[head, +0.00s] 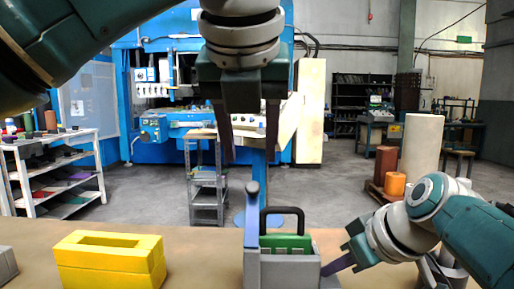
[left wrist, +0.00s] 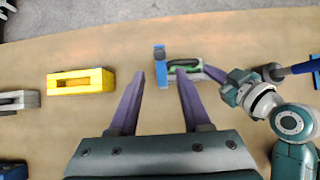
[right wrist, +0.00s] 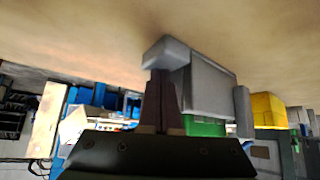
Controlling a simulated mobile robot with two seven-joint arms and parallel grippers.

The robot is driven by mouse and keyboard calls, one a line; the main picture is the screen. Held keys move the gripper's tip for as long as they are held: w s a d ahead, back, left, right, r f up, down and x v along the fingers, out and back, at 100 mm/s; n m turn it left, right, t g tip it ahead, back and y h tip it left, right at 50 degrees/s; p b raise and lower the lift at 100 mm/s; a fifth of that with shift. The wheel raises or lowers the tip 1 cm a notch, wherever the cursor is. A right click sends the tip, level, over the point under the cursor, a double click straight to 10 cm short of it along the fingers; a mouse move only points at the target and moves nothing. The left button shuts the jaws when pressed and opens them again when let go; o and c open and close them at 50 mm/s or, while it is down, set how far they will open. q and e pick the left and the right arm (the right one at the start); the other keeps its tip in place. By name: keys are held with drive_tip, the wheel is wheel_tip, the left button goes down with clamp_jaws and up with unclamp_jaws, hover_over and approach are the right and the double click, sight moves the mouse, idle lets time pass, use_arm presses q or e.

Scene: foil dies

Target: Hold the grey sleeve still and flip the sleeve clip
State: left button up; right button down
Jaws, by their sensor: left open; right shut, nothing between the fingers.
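The grey sleeve (head: 287,270) stands on the table with a green block (head: 287,242) with a black handle inside it. A blue upright bar with a round dark top, apparently the sleeve clip (head: 251,225), stands at its left side; it also shows in the left wrist view (left wrist: 159,62). My left gripper (head: 250,158) hangs open and empty above the sleeve, fingers pointing down. My right gripper (head: 330,268) is shut and empty at the sleeve's right side. In the right wrist view its fingertips (right wrist: 162,75) are close to a grey tab on the sleeve; contact is unclear.
A yellow slotted block (head: 110,262) stands on the table left of the sleeve, and a grey block (head: 6,265) is at the left edge. A blue-handled item (left wrist: 300,68) lies on the right in the left wrist view. Table between yellow block and sleeve is clear.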

sight(252, 183)
use_arm(q)
drive_tip(key=shift+t+h, duration=0.4)
drive_tip(key=v, duration=0.7)
drive_tip(key=shift+s+a+f, duration=0.1)
drive_tip(key=shift+a+f, duration=0.05)
drive_tip(key=shift+a, duration=0.25)
clamp_jaws()
use_arm(e)
drive_tip(key=shift+s+f, duration=0.15)
drive_tip(key=shift+f, duration=0.05)
use_arm(q)
drive_tip(key=x, duration=1.3)
drive_tip(key=shift+f, duration=0.2)
drive_tip(key=shift+w, duration=0.2)
drive_tip(key=shift+w+f, duration=0.3)
drive_tip(key=shift+w, duration=0.4)
drive_tip(key=shift+w+f, duration=0.3)
drive_tip(key=shift+w, duration=0.4)
drive_tip(key=shift+w+x, duration=0.2)
drive_tip(key=shift+x, duration=1.3)
drive_tip(key=shift+w, duration=0.15)
